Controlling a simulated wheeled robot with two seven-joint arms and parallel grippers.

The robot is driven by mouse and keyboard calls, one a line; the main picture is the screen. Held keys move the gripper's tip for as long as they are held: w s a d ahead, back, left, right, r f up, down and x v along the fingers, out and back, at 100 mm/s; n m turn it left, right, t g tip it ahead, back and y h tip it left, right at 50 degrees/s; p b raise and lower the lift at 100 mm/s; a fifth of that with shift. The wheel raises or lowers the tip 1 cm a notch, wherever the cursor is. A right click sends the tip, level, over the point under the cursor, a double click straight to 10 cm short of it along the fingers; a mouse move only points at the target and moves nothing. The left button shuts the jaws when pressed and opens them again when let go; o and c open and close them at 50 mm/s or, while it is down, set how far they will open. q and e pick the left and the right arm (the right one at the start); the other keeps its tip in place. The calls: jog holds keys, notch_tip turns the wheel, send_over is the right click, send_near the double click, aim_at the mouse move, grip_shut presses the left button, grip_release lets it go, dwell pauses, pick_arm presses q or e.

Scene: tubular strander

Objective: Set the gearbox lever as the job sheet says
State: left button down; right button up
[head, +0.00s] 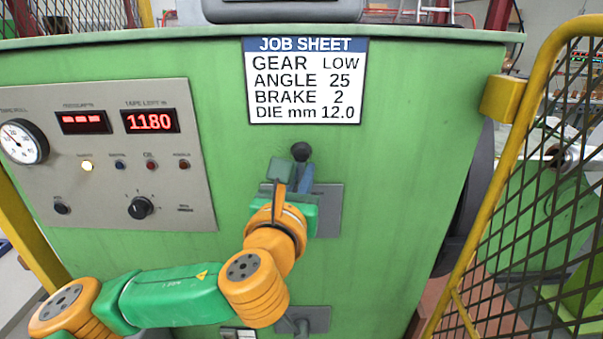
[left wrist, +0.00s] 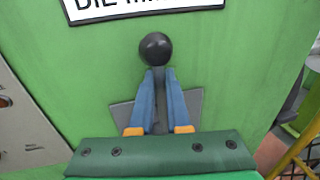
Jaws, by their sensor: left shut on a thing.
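The job sheet (head: 306,82) on the green cabinet reads GEAR LOW, ANGLE 25, BRAKE 2, DIE mm 12.0. Below it is the gearbox lever, with a black ball knob (head: 300,151) that also shows in the left wrist view (left wrist: 156,49). Its grey plate (head: 328,212) is partly hidden behind my gripper. My left gripper (head: 293,172) is shut on the lever, its blue fingers (left wrist: 157,82) on both sides of the shaft just below the knob. The lever's position marks cannot be read. My right gripper is not in view.
A grey control panel (head: 100,220) with a gauge, red displays and a knob is at the left. A second lever plate (head: 312,318) sits low on the cabinet. A yellow mesh guard (head: 520,200) stands at the right.

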pick_arm(q)
jog(key=shift+a+f+n+b, duration=0.25)
jog(key=shift+a+n+b, duration=0.55)
jog(key=shift+n+b, duration=0.15)
jog(key=shift+a+f+n+t+b, duration=0.2)
jog(key=shift+a+n+t+b, duration=0.05)
jog(key=shift+a+n+b, duration=0.45)
jog(key=shift+a+f+n+t+b, duration=0.2)
jog(key=shift+a+n+b, duration=0.4)
jog(key=shift+n, duration=0.2)
jog(key=shift+a+f+n+t+b, duration=0.15)
jog(key=shift+a+n+t+b, duration=0.1)
jog(key=shift+a+n+b, duration=0.4)
jog(key=c, duration=0.9)
grip_release()
jog(key=shift+a, duration=0.15)
